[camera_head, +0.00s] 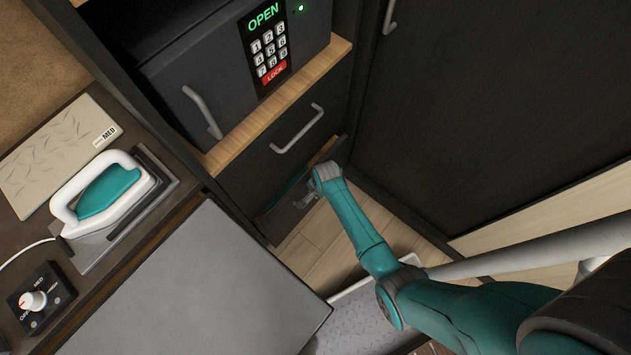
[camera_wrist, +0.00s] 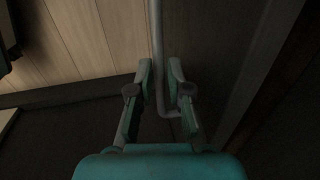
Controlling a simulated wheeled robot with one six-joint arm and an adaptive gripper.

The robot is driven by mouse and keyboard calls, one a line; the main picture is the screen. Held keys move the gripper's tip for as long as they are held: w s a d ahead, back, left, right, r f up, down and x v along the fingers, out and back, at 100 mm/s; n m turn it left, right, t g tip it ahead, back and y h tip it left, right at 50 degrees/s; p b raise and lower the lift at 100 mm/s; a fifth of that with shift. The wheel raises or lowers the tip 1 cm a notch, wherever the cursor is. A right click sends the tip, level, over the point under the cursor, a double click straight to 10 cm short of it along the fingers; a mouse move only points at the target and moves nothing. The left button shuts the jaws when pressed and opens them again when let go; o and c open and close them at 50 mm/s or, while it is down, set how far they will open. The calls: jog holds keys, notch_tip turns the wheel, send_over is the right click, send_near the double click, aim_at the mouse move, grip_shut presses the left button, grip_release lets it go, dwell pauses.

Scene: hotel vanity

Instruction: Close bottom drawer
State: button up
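The dark bottom drawer (camera_head: 284,196) is low in the cabinet, below the drawer with the curved grey handle (camera_head: 297,129). It appears to stand slightly out, with a strip of its top edge showing. My gripper (camera_head: 306,199) is low at its front in the head view, mostly hidden by my teal wrist. In the wrist view my gripper (camera_wrist: 160,66) has its two fingers apart, with a grey handle bar (camera_wrist: 157,30) running between their tips. A gap shows on the right side of the bar. Contact with the left finger is unclear.
A safe (camera_head: 215,65) with a keypad reading OPEN sits above the drawers. A dark panel (camera_head: 480,110) stands to the right. An iron (camera_head: 103,195) rests on the counter at the left. Wooden floor (camera_head: 325,245) shows below the drawer.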

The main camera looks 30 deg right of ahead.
grip_shut()
jog(key=shift+w+a+r, duration=0.1)
jog(key=shift+w+a, duration=0.2)
jog(key=shift+w, duration=0.4)
jog(key=shift+w+a+f, duration=0.1)
jog(key=shift+w+a, duration=0.15)
jog(key=shift+w, duration=0.45)
jog(key=shift+w+a+r, duration=0.1)
jog(key=shift+w+a, duration=0.2)
jog(key=shift+w, duration=0.4)
jog(key=o, duration=0.6)
grip_release()
jog(key=shift+w, duration=0.1)
jog(key=r, duration=0.4)
jog(key=s+r, duration=0.1)
jog(key=r, duration=0.2)
jog(key=s+r, duration=0.1)
jog(key=r, duration=0.3)
jog(key=shift+s+d+r, duration=0.1)
jog(key=shift+d+r, duration=0.25)
jog(key=shift+d, duration=0.05)
jog(key=shift+f, duration=0.1)
